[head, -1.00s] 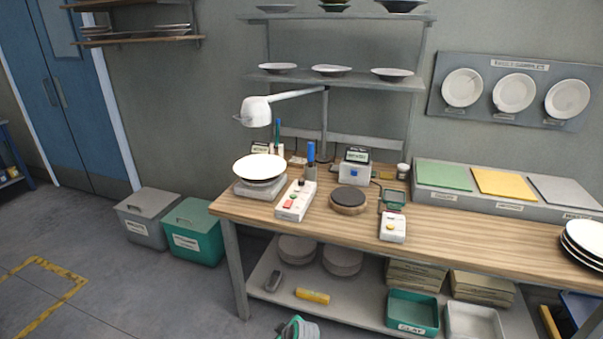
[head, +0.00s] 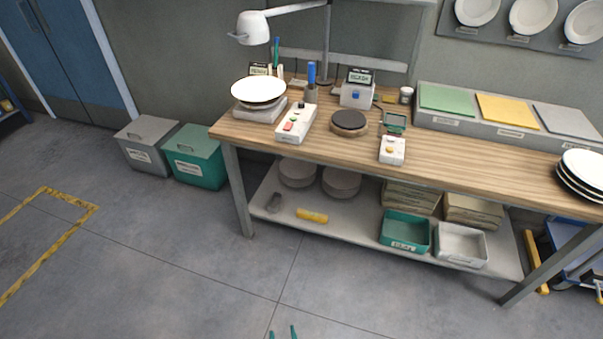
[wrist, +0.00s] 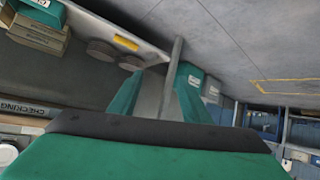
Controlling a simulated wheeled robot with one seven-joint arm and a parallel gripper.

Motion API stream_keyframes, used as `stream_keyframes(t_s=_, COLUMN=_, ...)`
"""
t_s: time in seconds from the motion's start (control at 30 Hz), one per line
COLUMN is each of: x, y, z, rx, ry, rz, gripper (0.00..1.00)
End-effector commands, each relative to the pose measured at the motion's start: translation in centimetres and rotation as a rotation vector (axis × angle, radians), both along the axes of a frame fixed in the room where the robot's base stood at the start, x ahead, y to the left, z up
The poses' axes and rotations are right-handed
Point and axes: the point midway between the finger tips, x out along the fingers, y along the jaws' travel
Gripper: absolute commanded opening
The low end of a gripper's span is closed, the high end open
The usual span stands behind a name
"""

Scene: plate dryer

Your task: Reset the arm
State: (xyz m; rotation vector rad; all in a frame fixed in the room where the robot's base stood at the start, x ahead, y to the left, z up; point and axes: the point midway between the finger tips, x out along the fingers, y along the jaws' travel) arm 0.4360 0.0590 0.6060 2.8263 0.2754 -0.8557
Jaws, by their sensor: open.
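The rest of my arm is out of the head view.
The wooden workbench (head: 470,165) holds a white plate (head: 258,90) on a scale, a turntable (head: 349,121) and a stack of plates (head: 583,172). Its lower shelf (head: 345,218) holds trays. Two bins (head: 195,157) stand left. The front floor is clear.

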Motion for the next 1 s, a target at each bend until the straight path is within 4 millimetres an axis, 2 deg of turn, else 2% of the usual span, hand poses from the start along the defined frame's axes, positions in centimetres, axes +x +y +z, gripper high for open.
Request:
stream_keyframes(t_s=0.03, x=-1.9, y=-0.4, z=0.8, rx=0.008, ry=-0.012, rz=-0.021, gripper=0.43)
stream_keyframes(t_s=0.27, x=-8.7, y=-2.4, z=6.2, rx=0.045, ry=-0.101, rz=-0.113, gripper=0.43)
stream_keyframes(t_s=0.47, x=-13.8, y=-4.0, z=12.3, rx=0.078, ry=-0.185, rz=-0.170, gripper=0.43)
stream_keyframes(t_s=0.6, x=-16.8, y=-4.9, z=17.2, rx=0.101, ry=-0.245, rz=-0.195, gripper=0.43)
stream_keyframes(t_s=0.8, x=-19.5, y=-5.7, z=23.3, rx=0.133, ry=-0.316, rz=-0.208, gripper=0.43)
stream_keyframes(t_s=0.9, x=-20.2, y=-5.8, z=25.2, rx=0.143, ry=-0.338, rz=-0.208, gripper=0.43)
stream_keyframes(t_s=1.0, x=-20.4, y=-5.8, z=26.2, rx=0.149, ry=-0.350, rz=-0.208, gripper=0.43)
